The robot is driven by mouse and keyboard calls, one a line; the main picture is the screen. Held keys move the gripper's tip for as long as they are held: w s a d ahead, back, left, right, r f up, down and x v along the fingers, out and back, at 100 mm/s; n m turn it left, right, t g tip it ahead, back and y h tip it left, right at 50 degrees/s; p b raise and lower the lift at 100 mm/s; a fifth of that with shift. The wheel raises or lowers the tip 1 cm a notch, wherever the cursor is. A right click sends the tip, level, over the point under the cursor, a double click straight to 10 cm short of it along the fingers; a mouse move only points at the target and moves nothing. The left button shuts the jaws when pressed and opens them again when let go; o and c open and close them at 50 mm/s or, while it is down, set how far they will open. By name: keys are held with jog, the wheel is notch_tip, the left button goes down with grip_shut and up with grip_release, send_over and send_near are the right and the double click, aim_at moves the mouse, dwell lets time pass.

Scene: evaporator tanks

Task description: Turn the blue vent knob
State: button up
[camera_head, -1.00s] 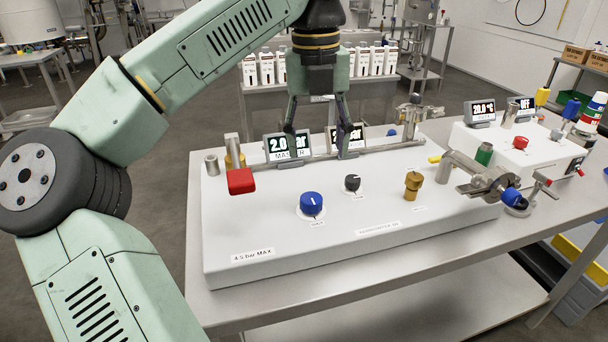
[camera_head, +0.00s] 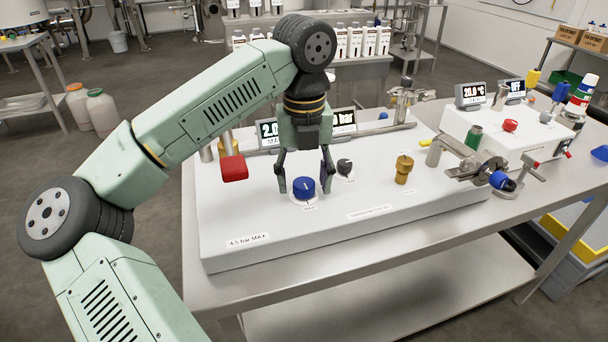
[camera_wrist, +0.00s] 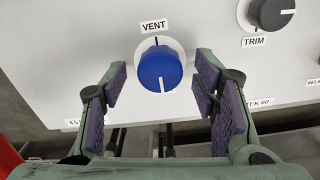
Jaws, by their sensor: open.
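The blue vent knob (camera_head: 303,188) sits on the top face of the white panel (camera_head: 270,222), with a white line on it. In the wrist view the knob (camera_wrist: 159,69) has a white disc around it and the label VENT (camera_wrist: 154,26) beside it. My gripper (camera_head: 305,178) is open and empty, pointing down at the knob. In the wrist view its fingers (camera_wrist: 165,90) with purple pads stand to either side of and below the knob. I see no contact. The exact height of the fingertips over the panel cannot be told.
The dark trim knob (camera_head: 344,166) is close to the right of my gripper. A red handle (camera_head: 233,168) stands to the left and a brass valve (camera_head: 404,168) farther right. Displays (camera_head: 343,121) stand behind. The panel's front area is clear.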

jog(key=shift+c, duration=0.2)
jog(key=c, duration=1.1)
